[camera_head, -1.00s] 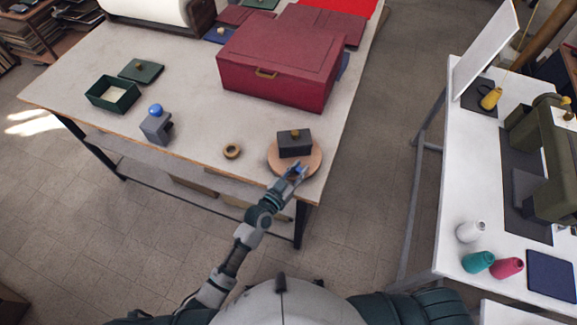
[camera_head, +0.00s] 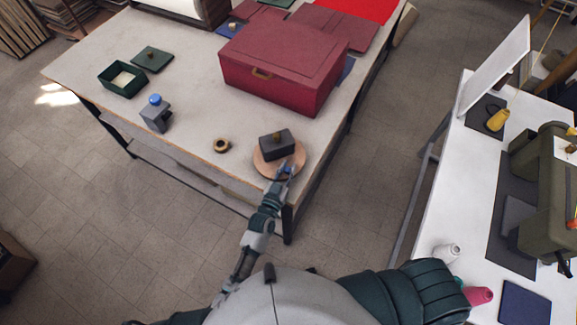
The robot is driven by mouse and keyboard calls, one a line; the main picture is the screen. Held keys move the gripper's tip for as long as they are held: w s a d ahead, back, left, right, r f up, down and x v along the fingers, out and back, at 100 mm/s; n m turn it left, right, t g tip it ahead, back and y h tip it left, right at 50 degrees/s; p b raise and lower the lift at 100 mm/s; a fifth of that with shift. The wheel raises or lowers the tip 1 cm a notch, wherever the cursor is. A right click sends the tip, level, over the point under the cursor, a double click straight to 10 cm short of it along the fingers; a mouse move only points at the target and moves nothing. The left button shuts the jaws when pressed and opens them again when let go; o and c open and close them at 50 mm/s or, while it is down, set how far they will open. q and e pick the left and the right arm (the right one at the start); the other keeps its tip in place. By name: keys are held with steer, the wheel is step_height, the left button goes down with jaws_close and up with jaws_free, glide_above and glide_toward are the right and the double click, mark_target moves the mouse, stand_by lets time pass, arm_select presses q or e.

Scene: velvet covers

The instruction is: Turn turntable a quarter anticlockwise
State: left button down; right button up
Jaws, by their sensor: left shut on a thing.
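The turntable (camera_head: 264,169) is a round wooden disc near the front right corner of the left table. A dark grey box (camera_head: 274,148) with a brass knob sits on it, turned slightly askew. My left gripper (camera_head: 285,171) reaches up from below and is shut on the turntable's near right rim. The fingertips are small here, so the exact contact is hard to see. My right gripper is not in view.
A large red box (camera_head: 280,67) stands behind the turntable. A white sewing table (camera_head: 460,190) stands at right, across a floor gap.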

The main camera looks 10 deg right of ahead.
arm_select(q)
steer(key=shift+r, duration=0.1)
steer(key=shift+d, duration=0.1)
stand_by(0.4)
steer(key=c, duration=1.2)
jaws_free()
steer(key=shift+o, duration=1.1)
steer(key=shift+w, duration=0.1)
steer(key=v, duration=1.2)
steer(key=shift+d, duration=0.15)
